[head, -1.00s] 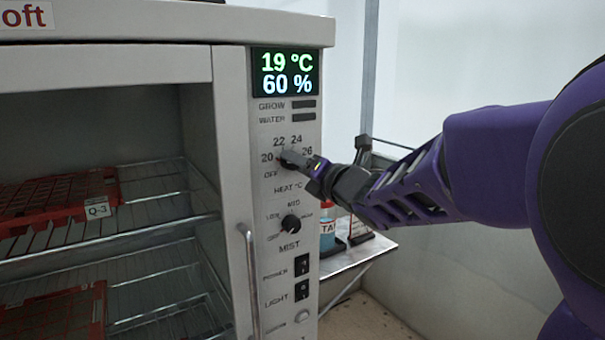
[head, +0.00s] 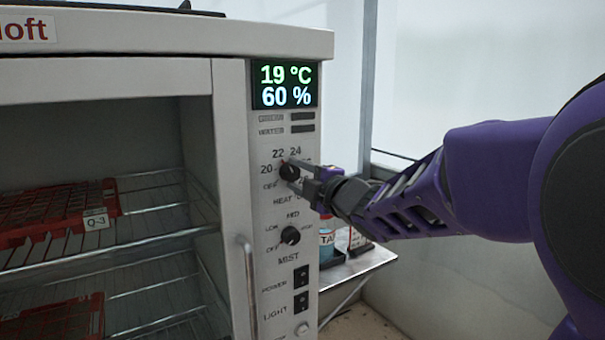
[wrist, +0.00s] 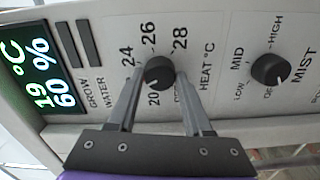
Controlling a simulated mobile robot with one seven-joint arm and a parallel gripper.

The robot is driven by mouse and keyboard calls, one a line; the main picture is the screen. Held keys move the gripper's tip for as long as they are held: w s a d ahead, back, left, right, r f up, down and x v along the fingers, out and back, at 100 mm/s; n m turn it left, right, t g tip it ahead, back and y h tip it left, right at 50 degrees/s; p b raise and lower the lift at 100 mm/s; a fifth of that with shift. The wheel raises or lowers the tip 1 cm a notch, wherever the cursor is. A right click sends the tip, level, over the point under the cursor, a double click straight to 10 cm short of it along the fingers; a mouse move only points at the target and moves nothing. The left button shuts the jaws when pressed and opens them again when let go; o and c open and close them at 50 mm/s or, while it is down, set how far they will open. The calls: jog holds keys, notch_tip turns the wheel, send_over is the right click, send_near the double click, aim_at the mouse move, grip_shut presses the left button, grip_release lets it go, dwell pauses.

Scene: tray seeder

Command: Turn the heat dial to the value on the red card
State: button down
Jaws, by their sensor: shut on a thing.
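The heat dial (head: 289,172) is a black knob on the white cabinet's front panel, with 20, 22 and 24 readable around it in the head view. My gripper (head: 290,171) reaches it from the right, one finger above and one below. In the wrist view my gripper (wrist: 159,75) has a finger on each side of the heat dial (wrist: 159,71), shut on it. A small pale mark on the dial appears to face the 20 side; its exact setting is unclear. 24, 26 and 28 also show there; 22 is hidden. I cannot make out a red card.
The mist dial (head: 290,236) sits just below, with power and light switches (head: 301,277) under it. The display (head: 285,84) reads 19 °C and 60 %. A door handle (head: 249,290) stands left of the panel. Bottles (head: 327,240) stand on a side shelf behind my arm.

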jog(key=m, duration=0.2)
jog(key=m+p, duration=0.1)
jog(key=m, duration=0.1)
jog(key=shift+r+m+p, duration=0.2)
jog(key=shift+m+p, duration=0.1)
jog(key=m+p, duration=0.2)
jog(key=m, duration=0.3)
jog(key=shift+m, duration=0.4)
jog(key=shift+c, duration=1.6)
grip_release()
jog(key=shift+f, duration=0.1)
jog(key=shift+f, duration=0.1)
